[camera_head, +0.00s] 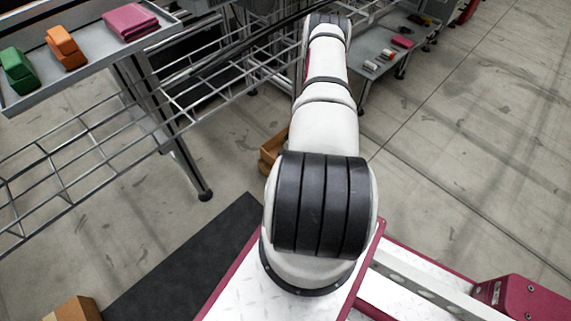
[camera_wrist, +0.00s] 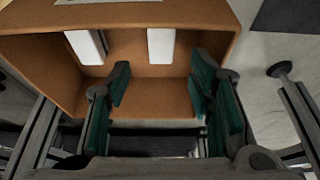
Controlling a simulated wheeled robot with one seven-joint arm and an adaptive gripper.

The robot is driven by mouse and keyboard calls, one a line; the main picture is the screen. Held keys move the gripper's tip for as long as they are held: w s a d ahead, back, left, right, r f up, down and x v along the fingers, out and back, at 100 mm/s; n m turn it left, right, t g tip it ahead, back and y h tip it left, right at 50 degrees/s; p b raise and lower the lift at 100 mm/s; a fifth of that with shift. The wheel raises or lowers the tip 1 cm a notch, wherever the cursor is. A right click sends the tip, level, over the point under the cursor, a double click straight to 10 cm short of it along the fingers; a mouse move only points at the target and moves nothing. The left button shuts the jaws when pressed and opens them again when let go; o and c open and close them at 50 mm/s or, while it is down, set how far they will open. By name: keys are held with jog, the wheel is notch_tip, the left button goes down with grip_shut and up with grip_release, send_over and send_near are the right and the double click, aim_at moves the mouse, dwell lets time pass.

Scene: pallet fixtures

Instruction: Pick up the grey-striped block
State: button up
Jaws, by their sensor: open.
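My gripper (camera_wrist: 160,82) is open in the wrist view, with dark green pads and nothing between them. It is above or in front of a brown open box (camera_wrist: 220,20); I cannot tell how far apart they are. Two white pieces, a left one (camera_wrist: 87,47) and a right one (camera_wrist: 161,45), show against the box. In the head view my gripper is not visible. I cannot make out a grey-striped block for certain. Small pale pieces (camera_head: 370,66) lie on a grey shelf (camera_head: 373,87) at the upper right, too small to show stripes.
A pink piece (camera_head: 402,42) lies on the right shelf. A brown box (camera_head: 272,150) is partly behind my arm. Floor at right is clear.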

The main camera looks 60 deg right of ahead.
jog(key=shift+b+x, duration=1.5)
jog(key=shift+x, duration=1.2)
jog(key=shift+a+r, duration=0.1)
grip_shut()
